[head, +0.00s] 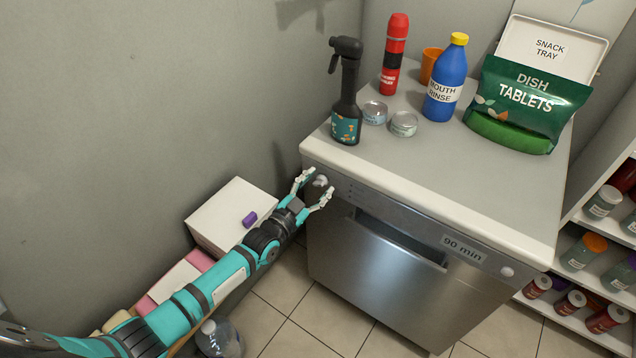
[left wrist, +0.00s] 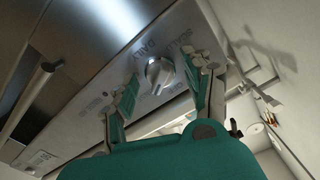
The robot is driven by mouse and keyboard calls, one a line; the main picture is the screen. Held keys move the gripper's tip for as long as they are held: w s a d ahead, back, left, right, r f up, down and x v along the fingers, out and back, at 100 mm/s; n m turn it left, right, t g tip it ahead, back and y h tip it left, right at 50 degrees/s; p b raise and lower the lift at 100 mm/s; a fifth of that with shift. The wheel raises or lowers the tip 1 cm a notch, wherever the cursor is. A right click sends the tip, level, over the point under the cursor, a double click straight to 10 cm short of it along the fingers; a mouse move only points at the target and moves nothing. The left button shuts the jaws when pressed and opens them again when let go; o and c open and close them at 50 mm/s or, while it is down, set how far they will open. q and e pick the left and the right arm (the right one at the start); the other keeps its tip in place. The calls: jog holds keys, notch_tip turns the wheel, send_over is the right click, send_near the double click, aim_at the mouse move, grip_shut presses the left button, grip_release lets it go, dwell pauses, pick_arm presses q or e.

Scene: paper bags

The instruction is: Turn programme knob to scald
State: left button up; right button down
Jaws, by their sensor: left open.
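The programme knob (head: 321,181) is a round silver dial at the upper left of the dishwasher front (head: 385,262). In the left wrist view the knob (left wrist: 159,72) shows a pale ridge across its face. Printed words ring it; one reads DAILY and another seems to read OFF. My left gripper (head: 318,183) is open, with one finger on each side of the knob. In the left wrist view gaps show between the fingers (left wrist: 160,80) and the knob. My right gripper is out of view.
A black spray bottle (head: 347,100), tins (head: 404,124), a blue mouth rinse bottle (head: 446,80) and dish tablets (head: 524,103) stand on top. A white box (head: 228,212) stands left of the dishwasher, near my left arm. Shelves with jars (head: 603,202) are at the right.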

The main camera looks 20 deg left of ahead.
pick_arm(q)
jog(key=shift+s, duration=0.1)
jog(key=shift+s+a+r+p, duration=0.1)
jog(key=shift+s+a+p, duration=0.05)
jog(key=shift+s+p, duration=0.2)
jog(key=p+v, duration=0.2)
jog(key=v, duration=0.3)
jog(key=shift+s, duration=0.1)
jog(key=v, duration=1.2)
